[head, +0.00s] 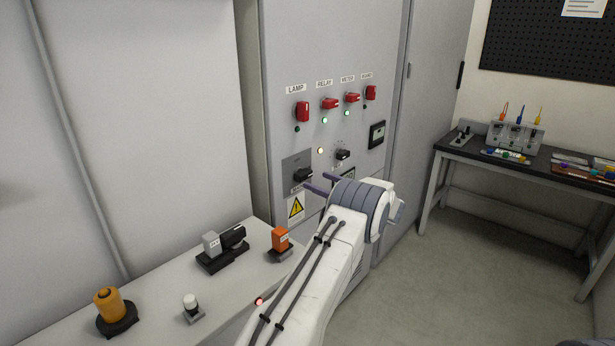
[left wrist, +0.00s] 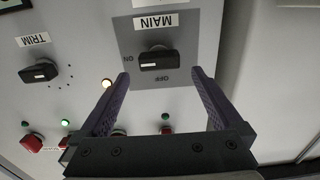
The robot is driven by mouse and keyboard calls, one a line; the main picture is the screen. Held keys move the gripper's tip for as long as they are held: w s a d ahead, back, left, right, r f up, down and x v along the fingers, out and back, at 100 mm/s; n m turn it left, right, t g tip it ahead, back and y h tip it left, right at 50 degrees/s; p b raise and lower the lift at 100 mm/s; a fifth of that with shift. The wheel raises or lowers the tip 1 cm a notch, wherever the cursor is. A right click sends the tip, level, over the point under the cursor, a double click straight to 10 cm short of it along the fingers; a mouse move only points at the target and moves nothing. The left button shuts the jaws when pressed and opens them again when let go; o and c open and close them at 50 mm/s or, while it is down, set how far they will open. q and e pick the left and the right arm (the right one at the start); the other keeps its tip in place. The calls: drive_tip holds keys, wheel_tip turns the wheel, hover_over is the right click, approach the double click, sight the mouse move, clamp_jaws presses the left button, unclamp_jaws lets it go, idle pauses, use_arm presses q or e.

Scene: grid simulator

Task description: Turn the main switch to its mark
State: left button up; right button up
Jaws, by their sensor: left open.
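The main switch (head: 303,175) is a black knob on a dark grey plate on the cabinet front. In the left wrist view, which is upside down, its black handle (left wrist: 158,60) lies nearly level, with ON beside its left end and OFF below it. The MAIN label (left wrist: 156,22) is above it there. My left gripper (head: 317,182) is open and empty just in front of the switch. In the left wrist view its fingertips (left wrist: 160,76) stand either side of the handle, with gaps on both sides; I see no contact. My right gripper is out of view.
A TRIM knob (head: 342,154) and a lit amber lamp (head: 320,151) are close to the main switch. Red switches (head: 330,104) line the panel above. A yellow warning sign (head: 296,207) is below. A bench (head: 163,285) with several devices stands at the left front.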

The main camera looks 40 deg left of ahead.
sight(307, 176)
use_arm(q)
drive_tip(key=a, duration=0.5)
drive_tip(key=shift+w+a+p, duration=0.25)
drive_tip(key=shift+a+p, duration=0.05)
drive_tip(key=shift+a, duration=0.05)
drive_tip(key=c, duration=1.2)
